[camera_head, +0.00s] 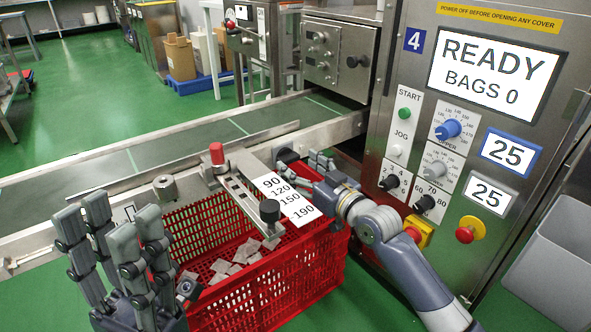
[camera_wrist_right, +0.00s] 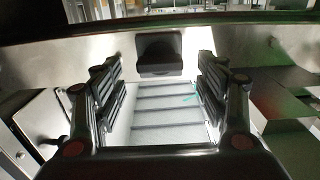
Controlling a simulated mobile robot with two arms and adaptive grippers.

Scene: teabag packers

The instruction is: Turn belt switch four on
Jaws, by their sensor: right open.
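The machine panel (camera_head: 385,120) carries a blue label "4" (camera_head: 414,40). A black switch-like block (camera_head: 287,155) sits on the metal conveyor side rail, partly behind my right gripper (camera_head: 305,170). In the right wrist view the black block (camera_wrist_right: 158,53) is on the rail face, ahead of and between the open fingers (camera_wrist_right: 160,78). The fingers do not appear closed on it. I cannot read its on or off position. My left gripper (camera_head: 112,235) is open and empty at the lower left, with its fingers pointing up.
A red crate (camera_head: 300,285) with several teabags stands below the rail. A scale plate (camera_head: 287,197) and a red-topped knob (camera_head: 217,153) are beside my right gripper. The panel holds dials, a green START button (camera_head: 404,113) and a red stop button (camera_head: 465,234). A grey bin (camera_head: 550,265) stands right.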

